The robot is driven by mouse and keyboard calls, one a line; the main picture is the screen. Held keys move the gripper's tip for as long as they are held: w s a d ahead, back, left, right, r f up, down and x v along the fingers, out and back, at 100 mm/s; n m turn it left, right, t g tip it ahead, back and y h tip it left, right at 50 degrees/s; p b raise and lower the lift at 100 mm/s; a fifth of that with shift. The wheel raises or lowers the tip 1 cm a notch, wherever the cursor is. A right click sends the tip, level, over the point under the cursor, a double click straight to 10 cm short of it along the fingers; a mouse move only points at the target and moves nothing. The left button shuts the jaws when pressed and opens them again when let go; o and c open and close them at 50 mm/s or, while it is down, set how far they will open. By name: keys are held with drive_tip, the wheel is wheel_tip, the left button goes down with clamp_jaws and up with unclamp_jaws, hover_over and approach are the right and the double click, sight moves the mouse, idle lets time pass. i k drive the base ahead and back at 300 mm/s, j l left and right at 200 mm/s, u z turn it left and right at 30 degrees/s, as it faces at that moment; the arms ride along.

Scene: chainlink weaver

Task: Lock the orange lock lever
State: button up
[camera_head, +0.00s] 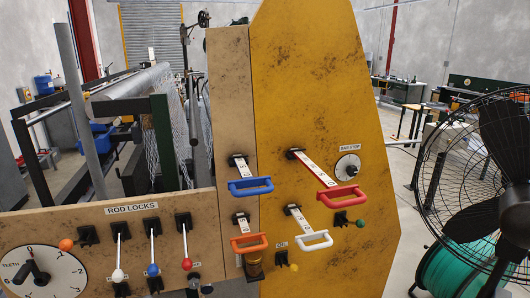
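The orange lock lever ends in an orange ball knob (66,244) at the left of the ROD LOCKS panel (45,213), beside a black bracket (88,236). Its knob sits close to the bracket's height, so the lever seems to stick out rather than hang. Three other lock levers, with white (117,275), blue (153,270) and red (187,264) knobs, hang down from their upper brackets toward lower black brackets. My gripper is not in view.
A TEETH dial (62,272) is below the orange knob. To the right are blue (251,186), orange (249,244), red (342,196) and white (316,241) pull handles on the upright panels. A black fan (500,205) stands at far right.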

sight(65, 245)
drive_tip(key=u, duration=1.65)
